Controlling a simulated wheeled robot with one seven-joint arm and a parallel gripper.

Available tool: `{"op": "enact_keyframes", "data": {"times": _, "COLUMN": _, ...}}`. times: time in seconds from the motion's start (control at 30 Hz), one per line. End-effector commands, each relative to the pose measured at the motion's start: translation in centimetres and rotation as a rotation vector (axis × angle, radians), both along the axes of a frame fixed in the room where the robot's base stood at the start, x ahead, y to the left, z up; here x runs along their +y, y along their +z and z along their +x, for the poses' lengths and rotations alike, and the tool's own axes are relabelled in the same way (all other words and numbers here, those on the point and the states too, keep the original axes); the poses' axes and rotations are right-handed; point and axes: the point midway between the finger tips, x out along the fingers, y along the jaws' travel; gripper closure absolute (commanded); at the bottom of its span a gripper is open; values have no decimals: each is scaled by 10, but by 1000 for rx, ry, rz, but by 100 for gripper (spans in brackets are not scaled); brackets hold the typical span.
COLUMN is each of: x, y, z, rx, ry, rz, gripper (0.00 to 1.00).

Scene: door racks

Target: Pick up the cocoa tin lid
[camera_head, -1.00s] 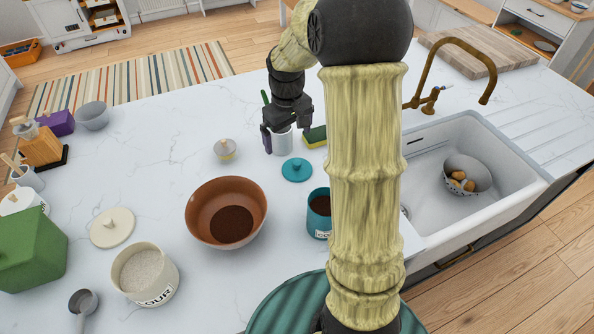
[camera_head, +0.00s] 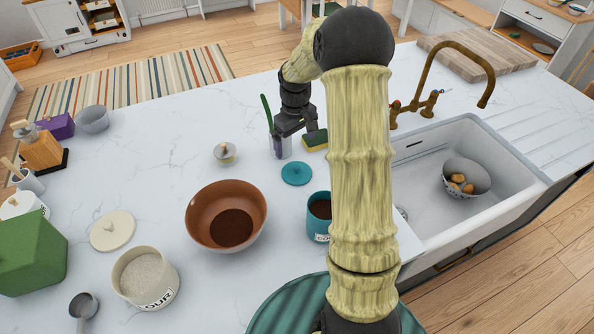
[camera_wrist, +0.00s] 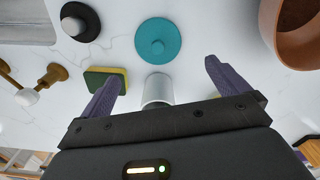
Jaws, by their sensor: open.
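The cocoa tin lid is the round teal lid with a small knob (camera_head: 296,173), lying flat on the white worktop. It also shows in the wrist view (camera_wrist: 157,42), ahead of the fingers. The open teal tin with brown powder (camera_head: 319,213) stands in front of the lid, partly hidden by my arm. My gripper (camera_head: 297,138) is open and empty, above the worktop behind the lid and near the white cup and sponge. In the wrist view its two purple fingers (camera_wrist: 160,80) are spread wide, apart from the lid.
A white cup (camera_wrist: 157,90) and a yellow-green sponge (camera_head: 314,140) are close to the gripper. A brown bowl (camera_head: 203,207) is left of the tin. A small lidded pot (camera_head: 224,153) stands left of the lid. The sink (camera_head: 447,195) is at right.

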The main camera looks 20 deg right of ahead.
Motion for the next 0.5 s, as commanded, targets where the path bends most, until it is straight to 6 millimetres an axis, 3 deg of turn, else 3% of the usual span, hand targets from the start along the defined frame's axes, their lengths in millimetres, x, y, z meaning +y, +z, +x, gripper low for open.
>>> {"op": "enact_keyframes", "data": {"times": 0.3, "x": 0, "y": -55, "z": -1, "rx": 3, "ry": 0, "rz": 1, "gripper": 0}}
{"op": "enact_keyframes", "data": {"times": 0.5, "x": 0, "y": -71, "z": 0, "rx": 0, "ry": 0, "rz": 0, "gripper": 0}}
